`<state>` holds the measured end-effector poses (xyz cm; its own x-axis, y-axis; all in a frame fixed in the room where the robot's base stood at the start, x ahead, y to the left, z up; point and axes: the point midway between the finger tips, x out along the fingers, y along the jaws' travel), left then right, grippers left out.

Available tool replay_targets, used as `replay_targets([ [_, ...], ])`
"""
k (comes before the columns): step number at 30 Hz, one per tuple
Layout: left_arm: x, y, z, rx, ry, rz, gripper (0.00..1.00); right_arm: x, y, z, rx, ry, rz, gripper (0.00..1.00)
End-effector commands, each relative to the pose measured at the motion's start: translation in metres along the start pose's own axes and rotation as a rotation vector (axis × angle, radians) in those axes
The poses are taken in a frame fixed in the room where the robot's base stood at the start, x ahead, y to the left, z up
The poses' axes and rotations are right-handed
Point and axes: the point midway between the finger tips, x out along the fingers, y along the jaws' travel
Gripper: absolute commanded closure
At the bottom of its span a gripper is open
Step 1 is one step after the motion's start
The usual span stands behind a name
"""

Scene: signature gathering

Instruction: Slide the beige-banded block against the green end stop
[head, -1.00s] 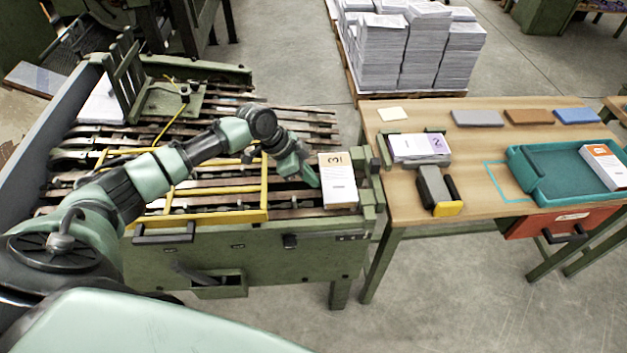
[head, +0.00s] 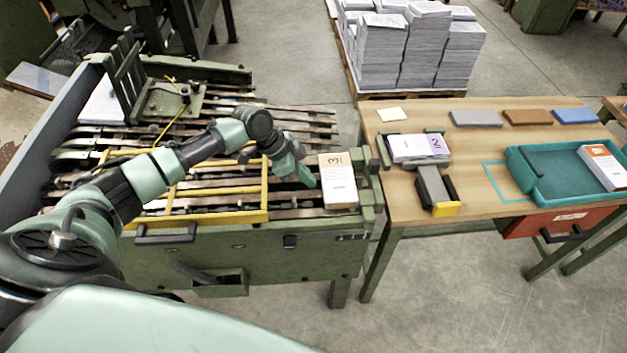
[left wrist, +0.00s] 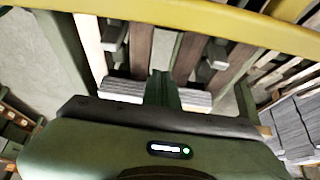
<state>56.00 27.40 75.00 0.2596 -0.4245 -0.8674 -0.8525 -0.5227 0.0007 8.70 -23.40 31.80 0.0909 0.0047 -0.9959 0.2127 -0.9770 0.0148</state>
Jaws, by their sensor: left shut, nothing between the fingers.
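The beige-banded block (head: 338,183), a white stack of pages with a "3" on its beige band, lies at the right end of the slatted bed. The green end stop (head: 367,172) stands just to its right; whether they touch is unclear. My left gripper (head: 309,180) is shut and empty, just left of the block, with a thin gap seeming to show between. In the left wrist view the shut fingers (left wrist: 164,88) point forward, with pale page edges (left wrist: 122,90) on both sides of them. My right gripper is not in view.
A yellow frame (head: 265,190) lies on the slats beside my left arm. The wooden table (head: 440,205) to the right holds a purple-banded block (head: 412,147), a grey and yellow device (head: 437,187) and a teal tray (head: 560,190). Paper stacks (head: 420,45) stand behind.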

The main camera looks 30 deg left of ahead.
Motion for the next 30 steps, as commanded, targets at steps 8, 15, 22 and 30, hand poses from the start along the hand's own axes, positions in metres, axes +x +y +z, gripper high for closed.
replay_targets([
  [8,-0.028,0.000,-0.016,0.000,0.000,0.000,1.00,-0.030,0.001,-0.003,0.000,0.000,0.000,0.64],
  [15,-0.048,0.000,-0.028,0.000,0.000,0.000,1.00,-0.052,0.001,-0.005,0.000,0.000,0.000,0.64],
  [22,-0.059,0.000,-0.034,0.000,-0.001,0.000,1.00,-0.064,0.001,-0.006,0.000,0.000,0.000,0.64],
  [30,-0.057,0.000,-0.033,0.000,0.000,0.000,1.00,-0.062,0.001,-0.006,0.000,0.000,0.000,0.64],
])
